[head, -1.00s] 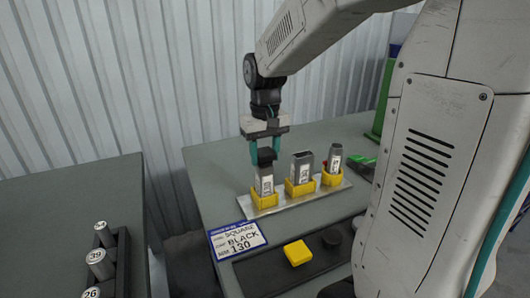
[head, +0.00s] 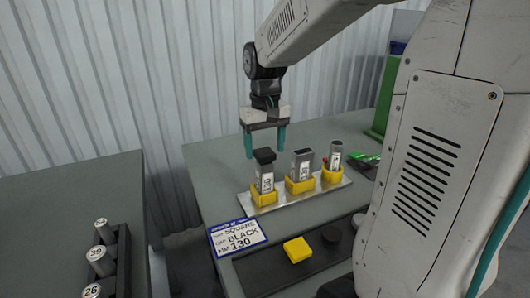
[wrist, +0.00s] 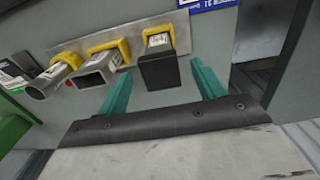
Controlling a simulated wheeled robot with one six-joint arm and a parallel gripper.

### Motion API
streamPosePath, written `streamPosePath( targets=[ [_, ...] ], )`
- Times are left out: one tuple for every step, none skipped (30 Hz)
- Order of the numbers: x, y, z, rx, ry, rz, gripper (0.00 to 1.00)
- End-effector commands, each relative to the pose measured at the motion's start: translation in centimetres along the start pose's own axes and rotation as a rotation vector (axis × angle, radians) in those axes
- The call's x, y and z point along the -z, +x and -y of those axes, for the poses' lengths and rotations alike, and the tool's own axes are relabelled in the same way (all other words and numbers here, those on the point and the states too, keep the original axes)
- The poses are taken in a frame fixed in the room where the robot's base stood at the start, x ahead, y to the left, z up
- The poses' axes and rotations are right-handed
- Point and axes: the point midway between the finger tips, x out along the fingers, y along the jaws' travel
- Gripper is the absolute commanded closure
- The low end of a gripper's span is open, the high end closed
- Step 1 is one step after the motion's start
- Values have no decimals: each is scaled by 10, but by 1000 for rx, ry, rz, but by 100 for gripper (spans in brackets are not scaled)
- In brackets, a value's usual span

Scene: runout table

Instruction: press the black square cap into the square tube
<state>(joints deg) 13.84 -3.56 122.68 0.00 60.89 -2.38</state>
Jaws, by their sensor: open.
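The black square cap (head: 264,155) sits on top of the square tube (head: 265,179), which stands upright in a yellow holder at the left end of the plate. In the wrist view the cap (wrist: 158,72) covers the tube's end. How deep the cap sits, I cannot tell. My gripper (head: 264,151) is open, its teal fingers spread wider than the cap and apart from it, behind and above it in the head view. In the wrist view my gripper (wrist: 159,70) has one finger on each side of the cap, with gaps.
A rectangular tube (head: 302,166) and a round tube (head: 334,161) stand in yellow holders to the right on the metal plate (head: 290,196). A dark tray holds a yellow cap (head: 297,250) and a round black cap (head: 331,235). A label card (head: 238,237) lies in front.

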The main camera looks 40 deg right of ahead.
Motion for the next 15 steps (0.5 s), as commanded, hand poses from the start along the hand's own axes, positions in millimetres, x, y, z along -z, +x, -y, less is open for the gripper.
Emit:
streamPosePath(
  targets=[
    [1,-10,0,0,0,-4,32],
    [1,-16,0,0,0,-5,32],
    [1,-23,0,0,0,-5,32],
    [1,-28,0,0,0,-5,32],
    [0,-32,0,0,0,-4,32],
    [1,-37,0,0,0,-3,32],
    [1,-41,0,0,0,-3,32],
    [1,-44,0,0,0,-3,32],
    [0,-48,0,0,0,-1,32],
    [0,-50,0,0,0,-1,32],
    [0,-51,0,0,0,-2,32],
    [0,-53,0,0,0,-2,32],
    [0,-53,0,0,0,-1,32],
    [0,-54,0,0,0,-1,32],
    [0,-54,0,0,0,-1,32]
  ],
)
